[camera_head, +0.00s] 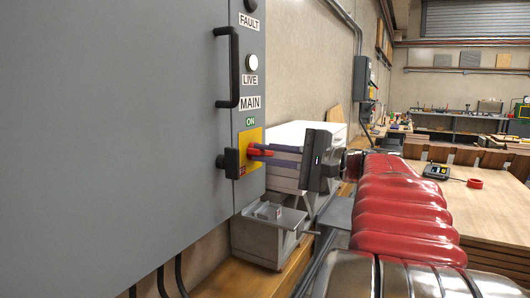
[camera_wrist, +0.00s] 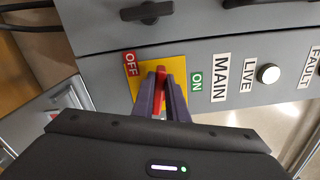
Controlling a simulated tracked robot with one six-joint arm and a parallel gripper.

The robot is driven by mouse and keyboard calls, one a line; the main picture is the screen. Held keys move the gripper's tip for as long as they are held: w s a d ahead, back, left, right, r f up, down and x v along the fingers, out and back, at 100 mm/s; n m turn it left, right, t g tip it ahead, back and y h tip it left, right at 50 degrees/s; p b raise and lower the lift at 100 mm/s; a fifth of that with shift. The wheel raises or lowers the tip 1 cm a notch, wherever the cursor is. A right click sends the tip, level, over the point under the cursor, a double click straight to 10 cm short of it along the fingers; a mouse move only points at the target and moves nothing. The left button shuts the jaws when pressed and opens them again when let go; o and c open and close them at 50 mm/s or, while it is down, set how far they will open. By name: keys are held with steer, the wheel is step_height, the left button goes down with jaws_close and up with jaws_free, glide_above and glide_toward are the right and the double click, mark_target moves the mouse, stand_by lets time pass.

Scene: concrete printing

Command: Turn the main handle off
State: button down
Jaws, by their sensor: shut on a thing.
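The main handle (camera_head: 260,151) is a red lever on a yellow plate (camera_head: 254,137) on the grey cabinet's edge face. A green ON label (camera_head: 250,121) is above the plate. In the wrist view, the red handle (camera_wrist: 160,80) lies between the red OFF label (camera_wrist: 130,64) and the green ON label (camera_wrist: 196,84), at neither one. My gripper (camera_head: 274,152) reaches in from the right. Its two fingers (camera_wrist: 162,90) are shut on the handle, one on each side. The fingers hide part of the handle and plate.
The cabinet door (camera_head: 130,130) has a black vertical bar handle (camera_head: 234,68) and a black latch (camera_head: 228,162) left of the red handle. A white LIVE lamp (camera_head: 252,62) is above. A grey metal box (camera_head: 262,240) and stacked white boxes (camera_head: 290,135) stand behind my gripper.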

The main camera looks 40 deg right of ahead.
steer(key=shift+a+f+n, duration=0.1)
steer(key=shift+f+n, duration=0.2)
steer(key=shift+n, duration=0.55)
steer(key=shift+a+f+n, duration=0.1)
steer(key=shift+f+n, duration=0.2)
steer(key=shift+n, duration=0.55)
steer(key=shift+f, duration=0.1)
steer(key=c, duration=1.8)
jaws_free()
steer(key=shift+o, duration=0.2)
steer(key=shift+d, duration=0.1)
steer(key=shift+r, duration=0.2)
steer(key=shift+s, duration=0.15)
steer(key=v, duration=1.3)
steer(key=shift+s, duration=0.3)
steer(key=shift+w+f, duration=0.1)
